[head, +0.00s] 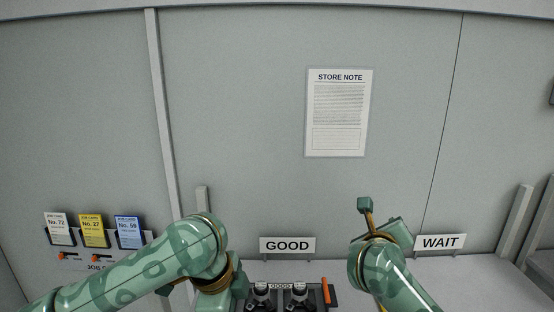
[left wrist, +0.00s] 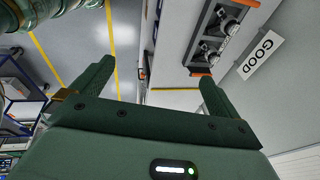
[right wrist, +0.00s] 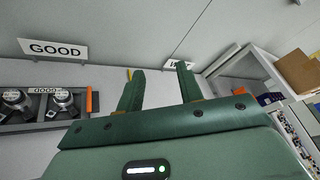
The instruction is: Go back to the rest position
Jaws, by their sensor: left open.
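My left gripper (left wrist: 155,88) is open with its fingers wide apart and nothing between them. In the head view my left arm reaches in from the left, and its wrist is low, left of the GOOD tray; its fingertips are not clear there. My right gripper (right wrist: 160,82) is open and empty, with a narrower gap. In the head view my right arm stands low at right, between the GOOD and WAIT signs. Two dark and silver actuators (head: 261,298) (head: 299,298) sit side by side in the GOOD tray (head: 326,292).
The GOOD sign (head: 287,247) stands behind the tray, and the WAIT sign (head: 440,242) is farther right. An orange bar (head: 326,291) is at the tray's right end. Job cards (head: 93,231) stand at left. A store note (head: 338,113) hangs on the wall. Shelving with boxes (right wrist: 298,72) shows at right.

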